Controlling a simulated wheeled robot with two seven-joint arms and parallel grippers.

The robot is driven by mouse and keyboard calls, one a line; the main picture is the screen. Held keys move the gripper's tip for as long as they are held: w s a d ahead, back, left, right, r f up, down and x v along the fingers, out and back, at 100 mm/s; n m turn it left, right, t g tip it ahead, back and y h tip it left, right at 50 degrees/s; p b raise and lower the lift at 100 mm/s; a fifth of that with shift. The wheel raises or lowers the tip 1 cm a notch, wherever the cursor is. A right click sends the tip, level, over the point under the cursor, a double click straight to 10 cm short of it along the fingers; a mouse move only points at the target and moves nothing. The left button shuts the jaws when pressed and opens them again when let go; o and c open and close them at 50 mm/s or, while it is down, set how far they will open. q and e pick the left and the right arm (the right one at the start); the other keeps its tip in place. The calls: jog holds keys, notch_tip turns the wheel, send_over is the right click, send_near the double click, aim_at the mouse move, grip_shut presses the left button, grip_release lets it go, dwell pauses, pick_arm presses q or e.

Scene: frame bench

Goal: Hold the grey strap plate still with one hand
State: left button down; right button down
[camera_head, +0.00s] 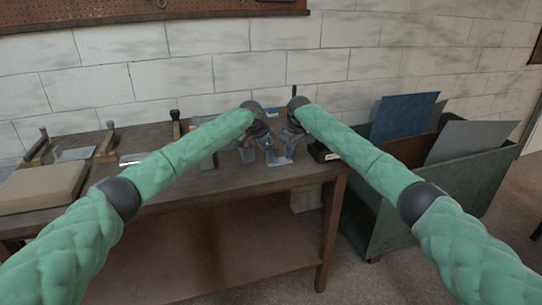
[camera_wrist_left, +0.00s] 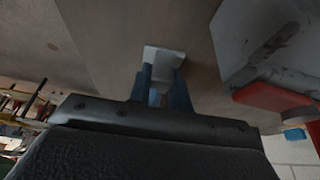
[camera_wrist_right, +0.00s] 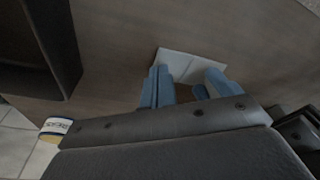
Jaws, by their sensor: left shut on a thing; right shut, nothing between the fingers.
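The grey strap plate (camera_head: 280,161) is a pale flat piece at the front of the bench, below my two grippers. In the left wrist view the plate (camera_wrist_left: 164,54) reaches between the blue fingers of my left gripper (camera_wrist_left: 163,85), which is shut on it. In the right wrist view the plate (camera_wrist_right: 190,66) lies just beyond the fingertips of my right gripper (camera_wrist_right: 188,82). The right gripper is shut with nothing held. Whether its fingertips touch the plate cannot be told. In the head view my wrists hide part of the work area.
The wooden bench (camera_head: 230,182) carries a tan block (camera_head: 40,188) and clamp-like tools at the left. A green bin (camera_head: 440,195) with upright sheets stands to the right. In the left wrist view a grey block with a red part (camera_wrist_left: 275,97) is close on the right.

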pick_arm(q)
jog(key=shift+r, duration=0.1)
pick_arm(e)
jog(key=shift+s+f, duration=0.1)
jog(key=shift+f, duration=0.25)
pick_arm(q)
jog(key=shift+w, duration=0.1)
pick_arm(e)
jog(key=shift+r, duration=0.7)
jog(key=w+a+v, duration=0.1)
jog(key=v, duration=0.5)
jog(key=shift+r, duration=0.5)
pick_arm(q)
jog(key=c, duration=1.2)
grip_release()
